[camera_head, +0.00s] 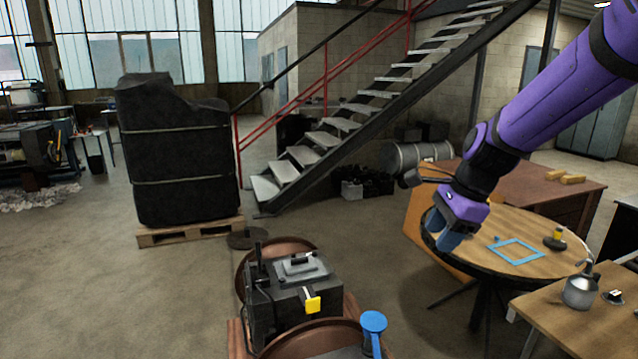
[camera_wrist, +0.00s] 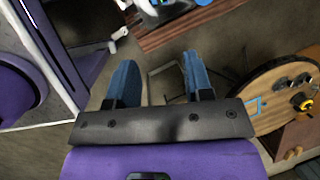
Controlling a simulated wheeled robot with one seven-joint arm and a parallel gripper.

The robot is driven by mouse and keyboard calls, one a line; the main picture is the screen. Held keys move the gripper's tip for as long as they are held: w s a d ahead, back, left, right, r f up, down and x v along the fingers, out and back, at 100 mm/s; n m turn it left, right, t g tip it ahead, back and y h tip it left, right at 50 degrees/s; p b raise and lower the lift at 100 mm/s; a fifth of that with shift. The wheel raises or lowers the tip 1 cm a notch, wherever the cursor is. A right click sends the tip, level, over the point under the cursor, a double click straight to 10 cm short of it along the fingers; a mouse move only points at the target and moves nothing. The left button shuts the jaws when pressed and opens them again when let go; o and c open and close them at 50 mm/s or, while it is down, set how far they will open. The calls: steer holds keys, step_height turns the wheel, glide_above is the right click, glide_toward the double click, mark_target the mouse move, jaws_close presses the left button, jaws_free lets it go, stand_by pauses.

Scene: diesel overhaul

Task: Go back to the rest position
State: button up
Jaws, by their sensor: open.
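My gripper (camera_head: 447,232) hangs from the purple arm at the right of the head view, over the left edge of the round wooden table. The gripper is open and empty.
The round table (camera_head: 500,224) carries a blue square frame (camera_head: 517,251) and a small dark item with a yellow top (camera_head: 555,238). A dark engine block (camera_head: 293,290) stands left of it. A silver oil can (camera_head: 579,291) sits on the right-hand table.

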steer(key=s+d+r+n+t+h, duration=0.1)
steer(key=s+d+r+n, duration=0.1)
steer(key=s+n, duration=0.3)
steer(key=s+d+r+n+t+h, duration=0.1)
steer(key=s+r+n, duration=0.3)
steer(key=s, duration=0.7)
steer(key=s+d+r+n+t+h, duration=0.1)
steer(key=s+d+r+n, duration=0.3)
steer(key=s+n, duration=0.4)
steer(key=shift+t, duration=0.3)
